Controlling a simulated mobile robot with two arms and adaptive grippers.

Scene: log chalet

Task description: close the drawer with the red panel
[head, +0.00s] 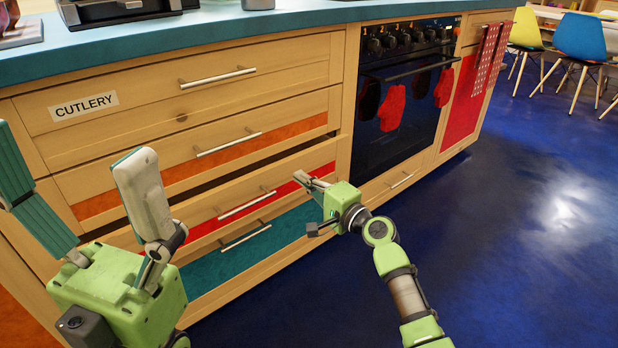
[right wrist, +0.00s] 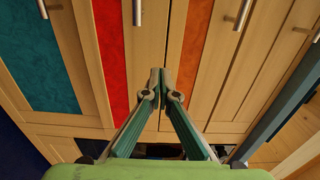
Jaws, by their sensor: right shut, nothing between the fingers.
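The drawer with the red panel (head: 322,172) is third from the top in the wooden unit, with a bar handle (head: 247,204). A dark gap along its upper edge shows it standing slightly out. Its red panel (right wrist: 112,60) also shows in the right wrist view. My right gripper (head: 301,179) is shut and empty at the right part of this drawer's front; its fingertips (right wrist: 157,76) lie over the wood between the red and orange panels. I cannot tell whether they touch. My left gripper (head: 70,148) is open and empty, in front of the drawers' left side.
Above are the drawer labelled CUTLERY (head: 85,106) and an orange-panelled drawer (head: 225,150); below is a teal-panelled drawer (head: 225,265). An oven (head: 400,110) with red mitts stands to the right. The blue floor (head: 510,240) is clear at right.

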